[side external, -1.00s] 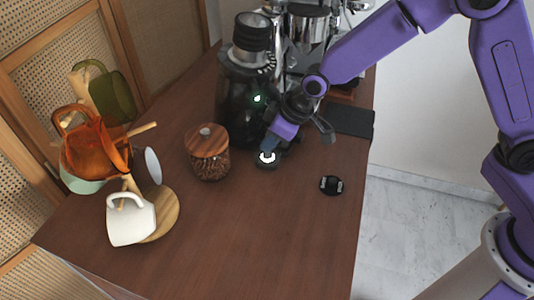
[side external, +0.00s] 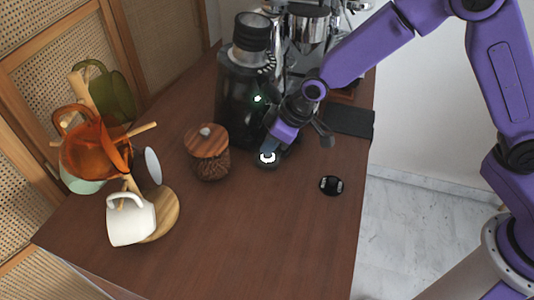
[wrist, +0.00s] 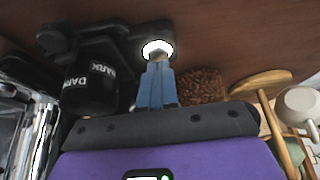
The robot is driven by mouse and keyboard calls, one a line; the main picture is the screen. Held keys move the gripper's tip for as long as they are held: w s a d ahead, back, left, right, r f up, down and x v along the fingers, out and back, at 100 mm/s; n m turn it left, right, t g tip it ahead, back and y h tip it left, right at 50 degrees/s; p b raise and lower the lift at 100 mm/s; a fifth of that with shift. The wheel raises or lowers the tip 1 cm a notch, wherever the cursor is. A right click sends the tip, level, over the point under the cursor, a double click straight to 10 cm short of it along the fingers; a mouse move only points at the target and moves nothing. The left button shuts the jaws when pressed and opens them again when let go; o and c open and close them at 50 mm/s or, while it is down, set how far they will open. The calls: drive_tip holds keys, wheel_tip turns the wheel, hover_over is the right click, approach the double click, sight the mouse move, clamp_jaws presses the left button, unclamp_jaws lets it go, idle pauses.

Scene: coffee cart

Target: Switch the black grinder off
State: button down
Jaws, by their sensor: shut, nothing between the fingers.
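A wooden-lidded jar (side external: 208,155) stands close left of the ring. A mug tree with a white mug (side external: 131,219) and an orange cup (side external: 95,150) is further left. A black disc (side external: 331,185) lies to the right. A chrome espresso machine (side external: 309,28) stands behind. The front tabletop is clear.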

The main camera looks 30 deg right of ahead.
sight(271, 156)
drive_tip(key=shift+f, duration=0.35)
idle(0.4)
drive_tip(key=shift+r, duration=2.8)
drive_tip(key=shift+s, duration=0.1)
drive_tip(key=s+d+r+n+g+h, duration=0.1)
drive_tip(key=s+d+r, duration=0.1)
drive_tip(key=s+d, duration=1)
drive_tip(key=s+d+r+n+g+h, duration=0.2)
drive_tip(key=s+d, duration=0.9)
drive_tip(key=s, duration=0.6)
drive_tip(key=shift+s+d+r+n, duration=0.3)
drive_tip(key=shift+s+d+r, duration=0.1)
drive_tip(key=shift+r, duration=0.4)
drive_tip(key=shift+a, duration=0.1)
